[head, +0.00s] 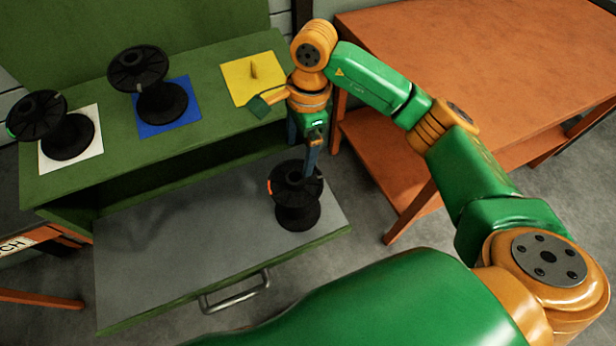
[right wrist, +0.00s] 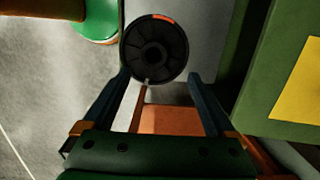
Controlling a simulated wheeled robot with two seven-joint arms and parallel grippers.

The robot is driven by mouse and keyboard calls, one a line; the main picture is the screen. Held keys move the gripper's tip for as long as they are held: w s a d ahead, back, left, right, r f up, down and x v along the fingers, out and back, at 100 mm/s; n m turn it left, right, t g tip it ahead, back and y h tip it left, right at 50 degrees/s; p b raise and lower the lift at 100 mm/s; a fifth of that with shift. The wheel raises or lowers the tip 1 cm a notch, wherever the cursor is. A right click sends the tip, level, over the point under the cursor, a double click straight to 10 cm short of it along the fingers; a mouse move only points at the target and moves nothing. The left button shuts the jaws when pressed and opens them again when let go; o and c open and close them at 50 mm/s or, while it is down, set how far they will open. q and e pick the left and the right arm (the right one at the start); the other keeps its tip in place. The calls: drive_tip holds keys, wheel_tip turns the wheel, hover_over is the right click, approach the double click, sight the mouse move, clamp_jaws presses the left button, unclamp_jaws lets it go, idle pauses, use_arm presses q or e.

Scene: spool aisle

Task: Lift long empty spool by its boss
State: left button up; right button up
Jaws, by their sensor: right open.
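A black spool (head: 298,212) with an orange-red mark on its top rim stands upright on the grey pull-out surface. No wound material shows on it. My right gripper (head: 312,168) points down at its top, its fingers overlapping the right side of the upper flange in the head view. In the right wrist view the spool's round top (right wrist: 155,50) with its central boss lies just beyond the open fingers (right wrist: 158,78), slightly left of centre. Nothing is between the fingers. I cannot tell whether they touch the spool. My left gripper is out of view.
A yellow square (head: 240,88) holds a small peg. An orange table (head: 500,60) stands right. The grey surface (head: 170,260) is clear left of the spool.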

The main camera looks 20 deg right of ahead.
sight(296, 174)
drive_tip(key=shift+f, duration=0.4)
drive_tip(key=f, duration=0.1)
drive_tip(key=s+a+f+p, duration=0.1)
drive_tip(key=f, duration=0.1)
drive_tip(key=f+p, duration=0.1)
drive_tip(key=f, duration=0.1)
drive_tip(key=shift+s+a+f, duration=0.15)
drive_tip(key=shift+a+f, duration=0.05)
drive_tip(key=shift+a, duration=0.1)
drive_tip(key=shift+f, duration=0.25)
clamp_jaws()
